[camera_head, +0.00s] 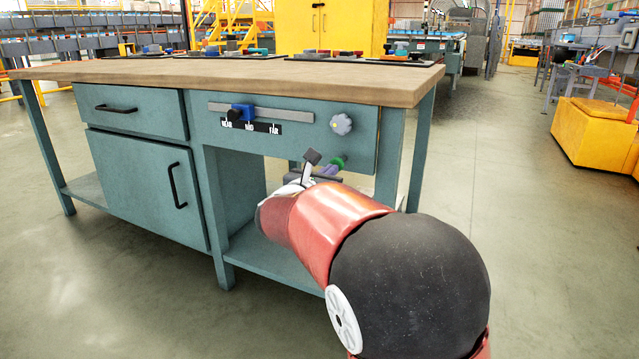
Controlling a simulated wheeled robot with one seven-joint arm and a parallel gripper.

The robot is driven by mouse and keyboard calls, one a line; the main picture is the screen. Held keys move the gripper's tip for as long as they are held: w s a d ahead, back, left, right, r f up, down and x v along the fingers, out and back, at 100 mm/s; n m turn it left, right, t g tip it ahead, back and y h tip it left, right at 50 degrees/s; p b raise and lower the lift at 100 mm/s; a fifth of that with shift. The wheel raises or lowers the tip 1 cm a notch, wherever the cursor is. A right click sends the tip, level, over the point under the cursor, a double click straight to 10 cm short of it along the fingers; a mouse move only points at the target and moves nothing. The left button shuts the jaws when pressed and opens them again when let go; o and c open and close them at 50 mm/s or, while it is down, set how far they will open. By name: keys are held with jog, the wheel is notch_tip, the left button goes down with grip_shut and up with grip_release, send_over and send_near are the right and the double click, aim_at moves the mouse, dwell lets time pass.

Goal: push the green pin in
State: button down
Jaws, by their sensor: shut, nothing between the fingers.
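The green pin (338,161) shows at the lower right of the workbench's front panel, below the white round knob. It looks short and round, and its inner end is hidden. My gripper (328,171) is just in front of it, at the lower left of the pin, with purple fingers pointing at it. The fingers are shut with nothing held. The gap between the fingertips and the pin is too small to judge, so I cannot tell whether they touch. My red and black arm hides part of the wrist.
The teal workbench (145,165) has a wooden top (200,72) with several coloured parts on it. A blue slider (243,112) on a rail sits between NEAR and MID. A white round knob (341,124) is above the pin. Open floor lies to the right.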

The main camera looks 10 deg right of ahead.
aim_at(338, 163)
jog(key=shift+w+d, duration=0.25)
jog(key=shift+w, duration=0.15)
jog(key=x, duration=0.2)
jog(key=shift+w+d+r, duration=0.15)
jog(key=shift+w+d, duration=0.05)
jog(key=shift+w, duration=0.05)
jog(key=shift+r, duration=0.1)
